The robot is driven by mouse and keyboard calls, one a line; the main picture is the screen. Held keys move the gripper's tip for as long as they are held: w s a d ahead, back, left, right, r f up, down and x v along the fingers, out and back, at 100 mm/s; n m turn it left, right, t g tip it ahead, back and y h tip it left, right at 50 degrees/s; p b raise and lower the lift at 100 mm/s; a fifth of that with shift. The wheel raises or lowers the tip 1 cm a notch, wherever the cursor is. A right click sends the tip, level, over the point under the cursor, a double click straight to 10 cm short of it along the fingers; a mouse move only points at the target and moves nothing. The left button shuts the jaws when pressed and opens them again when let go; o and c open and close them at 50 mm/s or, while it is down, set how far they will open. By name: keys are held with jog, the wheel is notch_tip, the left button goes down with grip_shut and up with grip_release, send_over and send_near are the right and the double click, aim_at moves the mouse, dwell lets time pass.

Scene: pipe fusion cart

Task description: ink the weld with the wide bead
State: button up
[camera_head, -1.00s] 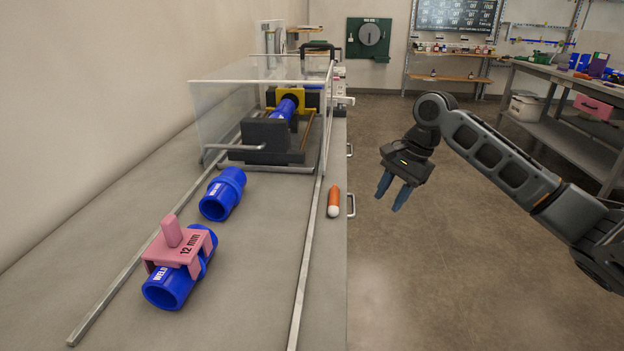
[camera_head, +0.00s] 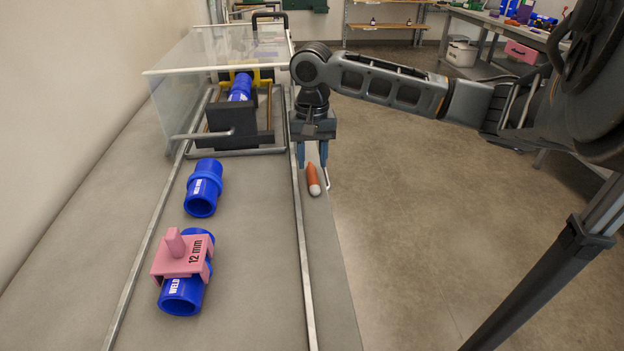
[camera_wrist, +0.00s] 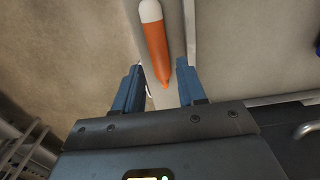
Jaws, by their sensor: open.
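Two blue welded pipes lie on the cart top. The nearer pipe (camera_head: 180,297) wears a pink gauge marked 12 mm (camera_head: 176,262) that straddles it. The farther pipe (camera_head: 203,188) is bare, with a raised bead around its middle. An orange marker with a white end (camera_head: 314,180) lies along the cart's right edge. My gripper (camera_head: 313,162) is open and points down above the marker's far part. In the wrist view the marker (camera_wrist: 156,40) shows ahead, its orange tip between my open fingers (camera_wrist: 160,75). The fingers appear apart from it.
A clear-walled enclosure (camera_head: 170,95) covers a clamp fixture holding another blue pipe (camera_head: 240,88) at the back of the cart. Two metal rails run along the cart top, the right rail (camera_head: 303,255) beside the marker. Open floor lies right of the cart.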

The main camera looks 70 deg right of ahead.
aim_at(312, 171)
notch_tip(312, 171, down, 3)
grip_shut()
dwell(0.4)
